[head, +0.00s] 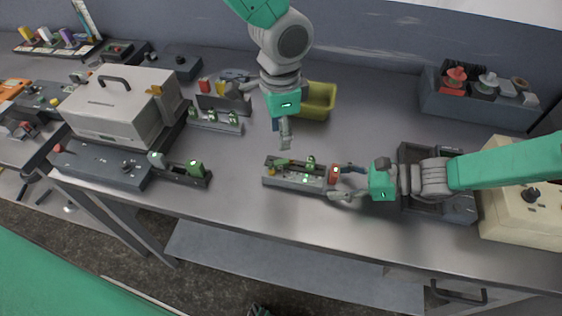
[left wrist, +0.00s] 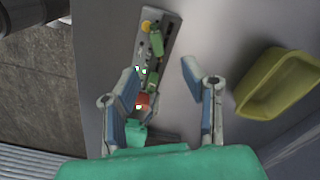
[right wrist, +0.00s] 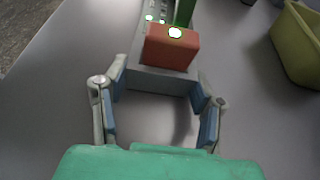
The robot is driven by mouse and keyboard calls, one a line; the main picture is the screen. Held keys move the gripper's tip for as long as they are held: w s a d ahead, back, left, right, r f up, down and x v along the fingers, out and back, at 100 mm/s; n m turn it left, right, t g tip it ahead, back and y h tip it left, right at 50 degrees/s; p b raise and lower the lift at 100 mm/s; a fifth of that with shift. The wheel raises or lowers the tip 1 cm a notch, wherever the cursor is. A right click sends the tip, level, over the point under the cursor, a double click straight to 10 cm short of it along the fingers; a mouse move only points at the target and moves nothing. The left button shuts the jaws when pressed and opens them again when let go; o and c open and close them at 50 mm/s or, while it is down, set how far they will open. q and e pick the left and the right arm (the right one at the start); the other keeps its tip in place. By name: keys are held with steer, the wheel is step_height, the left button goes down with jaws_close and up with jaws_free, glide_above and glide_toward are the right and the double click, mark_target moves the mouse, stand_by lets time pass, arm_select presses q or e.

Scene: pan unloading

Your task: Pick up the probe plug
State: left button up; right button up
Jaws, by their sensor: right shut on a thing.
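A narrow grey fixture (head: 288,181) lies near the front of the bench, with a red block (head: 333,174) at its right end and small green parts (head: 310,162) on top. I cannot tell which part is the probe plug. My right gripper (head: 338,183) is shut on the fixture's right end; its fingers flank the grey body below the red block (right wrist: 170,48) in the right wrist view. My left gripper (head: 286,143) points down above and behind the fixture. In the left wrist view its fingers (left wrist: 162,95) are wide apart and empty, with the fixture beyond them.
A yellow bin (head: 318,101) stands behind my left gripper. A dark tray (head: 425,155) lies under my right arm, beside a cream box (head: 520,215). A grey case (head: 118,105) and a dark unit (head: 100,165) stand left.

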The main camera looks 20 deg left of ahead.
mark_target(281, 161)
arm_select(q)
step_height(281, 161, down, 9)
steer(key=shift+s+d+f, duration=0.1)
jaws_close()
stand_by(0.3)
